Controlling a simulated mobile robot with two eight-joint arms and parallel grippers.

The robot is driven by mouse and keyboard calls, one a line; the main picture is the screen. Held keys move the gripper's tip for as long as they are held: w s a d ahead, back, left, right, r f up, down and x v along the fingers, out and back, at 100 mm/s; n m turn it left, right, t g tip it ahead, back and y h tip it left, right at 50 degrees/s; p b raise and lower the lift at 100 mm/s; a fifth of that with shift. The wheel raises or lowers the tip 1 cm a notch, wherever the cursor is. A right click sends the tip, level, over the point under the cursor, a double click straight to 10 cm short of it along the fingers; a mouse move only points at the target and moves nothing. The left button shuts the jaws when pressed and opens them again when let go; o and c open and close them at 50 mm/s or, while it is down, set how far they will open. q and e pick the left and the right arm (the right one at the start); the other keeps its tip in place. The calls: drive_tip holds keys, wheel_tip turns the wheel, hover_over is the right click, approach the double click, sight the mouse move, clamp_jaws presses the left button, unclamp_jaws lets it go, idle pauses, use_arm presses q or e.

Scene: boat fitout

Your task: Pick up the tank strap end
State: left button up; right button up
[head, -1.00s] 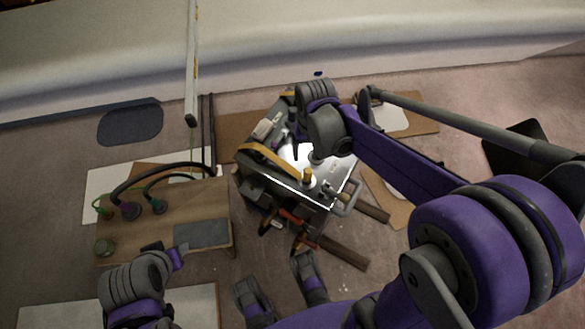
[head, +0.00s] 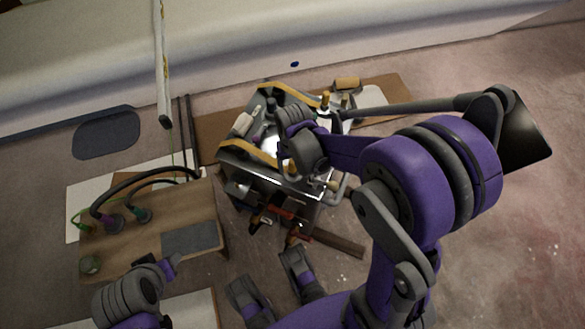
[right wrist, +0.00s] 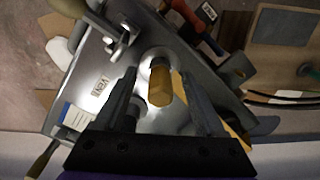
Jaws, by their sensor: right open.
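A metal tank (head: 290,180) stands on the floor, with an orange-yellow strap (head: 247,150) along its left near edge and another strap (head: 278,89) at the back. Which part is the strap end I cannot tell. My right gripper (head: 275,142) is over the tank top, largely hidden by its own wrist. In the right wrist view my right gripper (right wrist: 160,78) is open, with a yellow cylindrical piece (right wrist: 160,86) between its fingers in the picture; contact is not visible. A strip of orange strap (right wrist: 237,140) shows beyond the right finger. My left gripper (head: 168,268) is low at left, its jaws unclear.
A wooden bench (head: 150,230) with dark hoses (head: 145,178) stands left of the tank. Tools with red handles (head: 288,215) are on the tank's near side. A pale hull (head: 300,45) runs across the back. Open floor lies at right.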

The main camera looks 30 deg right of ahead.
clamp_jaws()
idle(0.3)
drive_tip(key=shift+r, duration=0.1)
wheel_tip(320, 180, up, 10)
drive_tip(key=p, duration=0.2)
drive_tip(key=shift+p, duration=0.4)
